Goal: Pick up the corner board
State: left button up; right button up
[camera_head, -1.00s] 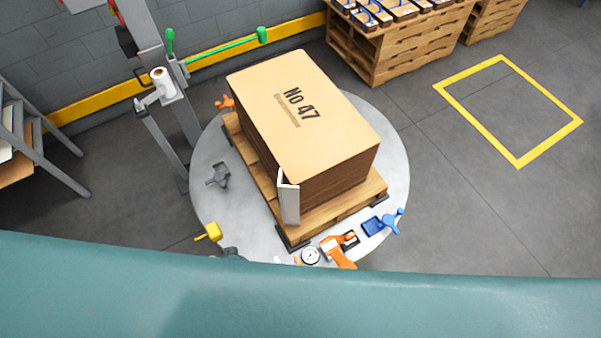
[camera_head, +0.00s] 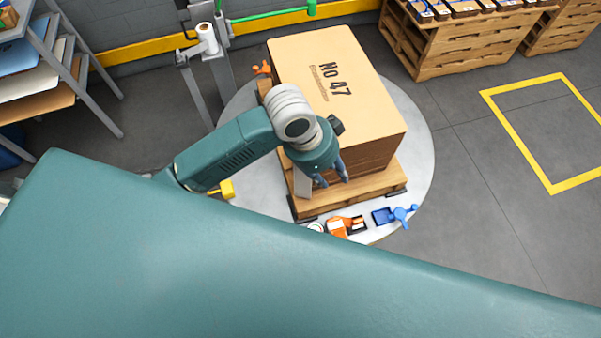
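The corner board (camera_head: 302,184) is a pale grey upright angle strip at the near corner of the box stack marked No 47 (camera_head: 345,90). Its lower part shows in the head view; my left wrist hides its top. My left gripper (camera_head: 332,180) hangs just right of the board in the picture, in front of the stack's near side. Its two dark fingers point down and are spread, with nothing seen between them. Whether a finger touches the board is unclear. My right gripper is out of view.
The stack stands on a wooden pallet (camera_head: 356,194) on a round grey turntable (camera_head: 422,160). An orange tool (camera_head: 340,226) and a blue tool (camera_head: 396,215) lie near its front rim. A metal frame with a white roll (camera_head: 207,40) stands behind. A shelf (camera_head: 85,85) is at left.

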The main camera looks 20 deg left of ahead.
pick_arm(q)
jog(key=w+a+r+m+y, duration=0.1)
jog(key=a+r, duration=0.1)
jog(key=a, duration=0.1)
jog(key=w+a+r+m+g+y, duration=0.1)
jog(key=a+r+m, duration=0.1)
jog(key=a, duration=0.1)
jog(key=w+a+r+m+y, duration=0.1)
jog(key=a+r, duration=0.1)
jog(key=shift+a+r+m+g+y, duration=0.25)
jog(key=shift+a+m+g+y, duration=0.05)
jog(key=shift+a+g, duration=0.1)
jog(key=shift+a+f, duration=0.15)
jog(key=shift+f, duration=0.2)
notch_tip(320, 180, down, 4)
jog(key=shift+f, duration=0.2)
jog(key=shift+s+f+p, duration=0.1)
jog(key=shift+f+p, duration=0.65)
jog(key=shift+f, duration=2)
grip_shut()
